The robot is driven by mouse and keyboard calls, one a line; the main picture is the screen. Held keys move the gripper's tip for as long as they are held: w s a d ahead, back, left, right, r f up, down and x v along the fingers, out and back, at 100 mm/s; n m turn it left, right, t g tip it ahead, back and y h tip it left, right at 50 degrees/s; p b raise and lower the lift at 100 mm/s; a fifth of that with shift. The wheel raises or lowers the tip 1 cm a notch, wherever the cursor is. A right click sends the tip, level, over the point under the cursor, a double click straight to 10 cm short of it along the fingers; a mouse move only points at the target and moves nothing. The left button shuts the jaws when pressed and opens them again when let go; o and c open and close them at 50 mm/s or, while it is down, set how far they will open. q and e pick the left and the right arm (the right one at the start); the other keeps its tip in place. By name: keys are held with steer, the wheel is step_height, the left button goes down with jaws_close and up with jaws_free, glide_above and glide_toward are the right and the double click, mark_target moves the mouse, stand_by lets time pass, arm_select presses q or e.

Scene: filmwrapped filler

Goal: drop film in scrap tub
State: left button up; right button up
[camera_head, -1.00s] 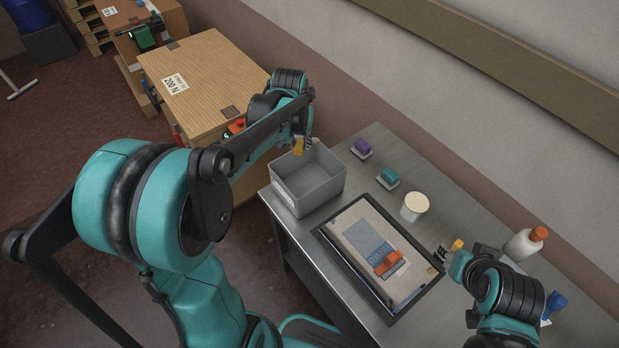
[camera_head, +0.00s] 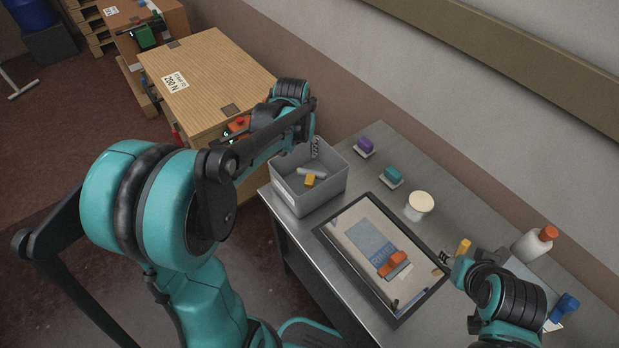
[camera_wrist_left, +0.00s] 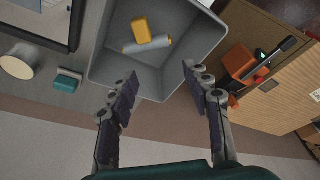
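The grey scrap tub (camera_head: 322,201) stands at the left end of the metal table. A pale, film-like roll (camera_head: 313,172) and a yellow piece (camera_head: 309,181) lie inside it. In the left wrist view the yellow piece (camera_wrist_left: 146,32) lies against the pale roll (camera_wrist_left: 148,46) on the tub floor. My left gripper (camera_wrist_left: 160,76) is open and empty above the tub's back edge, its fingers wide apart. In the head view the left gripper (camera_head: 316,148) is partly hidden by its arm. My right gripper (camera_head: 447,257) is beside the black-framed tray; its fingers are too small to judge.
The black-framed tray (camera_head: 341,270) holds a printed sheet and an orange-handled tool (camera_head: 394,264). A purple block (camera_head: 365,146), a teal block (camera_head: 391,175) and a cream-topped cup (camera_head: 419,205) stand behind it. A wooden crate (camera_head: 205,75) is left of the tub.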

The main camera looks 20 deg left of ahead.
arm_select(q)
steer(key=v, duration=1.2)
steer(key=s+d+f+t, duration=0.1)
steer(key=s+d+f, duration=0.1)
steer(key=s, duration=0.3)
steer(key=s+d+f+m+t, duration=0.1)
steer(key=s+d+f, duration=0.2)
steer(key=s+f, duration=0.1)
steer(key=s+d+f+m+t+b, duration=0.1)
steer(key=s+d+f+t, duration=0.1)
steer(key=s, duration=0.5)
steer(key=shift+d+f+h, duration=0.3)
steer(key=shift+d+f, duration=0.1)
steer(key=shift+d, duration=0.25)
